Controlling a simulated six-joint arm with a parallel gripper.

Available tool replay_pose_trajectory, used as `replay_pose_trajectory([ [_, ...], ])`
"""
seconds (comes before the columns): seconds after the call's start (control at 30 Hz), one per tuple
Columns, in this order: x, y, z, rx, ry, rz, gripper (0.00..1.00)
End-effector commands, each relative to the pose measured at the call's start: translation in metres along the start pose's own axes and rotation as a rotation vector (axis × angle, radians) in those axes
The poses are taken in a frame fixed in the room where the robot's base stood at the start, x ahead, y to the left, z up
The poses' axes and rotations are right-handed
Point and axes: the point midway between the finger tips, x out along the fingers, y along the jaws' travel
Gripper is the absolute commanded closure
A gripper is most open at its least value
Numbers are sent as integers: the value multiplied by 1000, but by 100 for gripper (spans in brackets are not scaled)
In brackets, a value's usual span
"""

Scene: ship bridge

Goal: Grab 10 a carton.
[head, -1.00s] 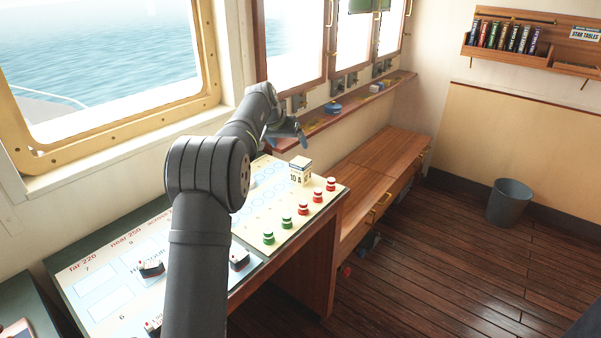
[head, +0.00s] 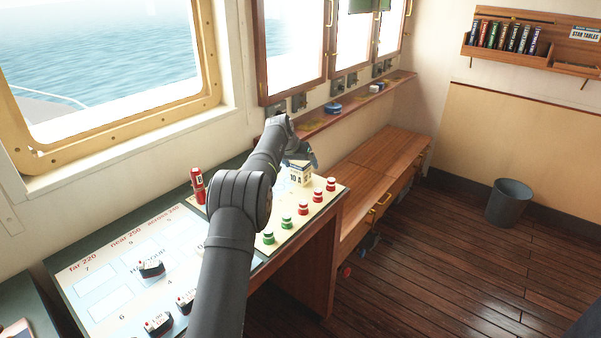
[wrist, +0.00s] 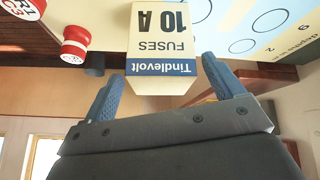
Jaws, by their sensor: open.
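The 10 A carton (head: 300,175) is a small white box with a blue band, standing upright on the light panel at the far end of the console. In the wrist view the carton (wrist: 163,35) appears upside down, with "10 A FUSES Tindlevolt" on its face. My gripper (head: 303,160) is at the carton's upper part in the head view, partly hiding it. In the wrist view my gripper (wrist: 160,85) is open, with a blue finger on either side of the carton's top end. Whether the fingers touch the carton cannot be told.
Red buttons or spools (head: 317,195) and green ones (head: 285,223) line the panel's front edge. A red can (head: 198,186) stands at the panel's back left. A narrow shelf (head: 330,120) runs below the windows.

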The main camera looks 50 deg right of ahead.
Motion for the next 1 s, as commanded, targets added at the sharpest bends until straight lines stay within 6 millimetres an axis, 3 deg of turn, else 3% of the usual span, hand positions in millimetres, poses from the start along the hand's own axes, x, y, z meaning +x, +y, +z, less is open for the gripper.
replay_pose_trajectory([
  [0.37,8,0,0,0,0,0,16],
  [0.67,8,0,0,0,0,0,73],
  [1.0,6,0,-1,0,1,0,73],
])
